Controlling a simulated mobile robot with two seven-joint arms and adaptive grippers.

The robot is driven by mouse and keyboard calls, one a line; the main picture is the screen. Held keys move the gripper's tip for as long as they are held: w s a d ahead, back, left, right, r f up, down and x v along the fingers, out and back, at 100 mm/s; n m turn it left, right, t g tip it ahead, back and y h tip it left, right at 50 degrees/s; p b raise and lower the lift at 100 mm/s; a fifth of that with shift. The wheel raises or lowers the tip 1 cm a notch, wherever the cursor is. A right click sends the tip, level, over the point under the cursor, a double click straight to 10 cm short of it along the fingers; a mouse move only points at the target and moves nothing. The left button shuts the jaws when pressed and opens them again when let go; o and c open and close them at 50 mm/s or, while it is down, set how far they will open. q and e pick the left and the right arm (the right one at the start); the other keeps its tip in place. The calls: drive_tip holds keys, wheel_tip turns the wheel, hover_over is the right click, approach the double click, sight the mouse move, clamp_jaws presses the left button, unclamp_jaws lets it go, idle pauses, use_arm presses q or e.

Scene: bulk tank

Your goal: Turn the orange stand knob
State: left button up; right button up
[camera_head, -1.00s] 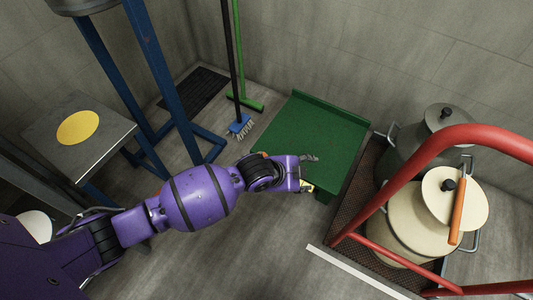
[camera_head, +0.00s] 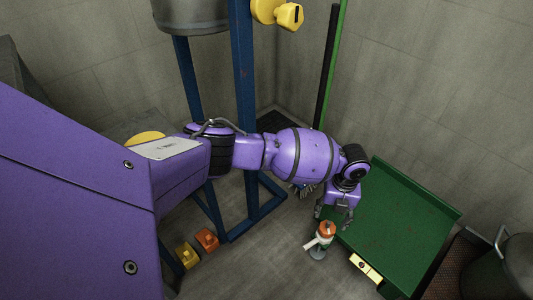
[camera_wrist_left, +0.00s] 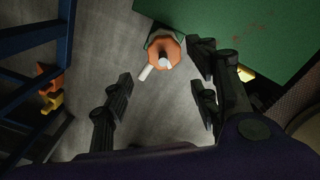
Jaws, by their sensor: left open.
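An orange knob-like part (camera_head: 326,229) with a white bar sits on a small grey stand beside the green platform. In the left wrist view this orange part (camera_wrist_left: 164,50) shows beyond the fingers, near the gap between them. My left gripper (camera_head: 334,213) points down just above and behind it, open and empty; no contact is visible. Another orange knob (camera_head: 207,240) is low by the blue frame, far left of my gripper, beside a yellow one (camera_head: 187,256). My right gripper is not in view.
The green platform (camera_head: 395,225) lies right of my left gripper, with a small yellow part (camera_head: 366,268) on its near edge. A blue frame (camera_head: 244,110) stands left, with a yellow knob (camera_head: 290,15) high up.

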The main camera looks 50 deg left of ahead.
sight(327, 227)
use_arm(q)
drive_tip(key=shift+w+d, duration=0.1)
drive_tip(key=shift+d, duration=0.05)
drive_tip(key=shift+f, duration=0.35)
wheel_tip(327, 227, down, 6)
drive_tip(key=b, duration=0.3)
drive_tip(key=shift+f, duration=0.2)
drive_tip(key=shift+f+b, duration=0.3)
drive_tip(key=shift+b, duration=0.05)
drive_tip(key=c, duration=1.1)
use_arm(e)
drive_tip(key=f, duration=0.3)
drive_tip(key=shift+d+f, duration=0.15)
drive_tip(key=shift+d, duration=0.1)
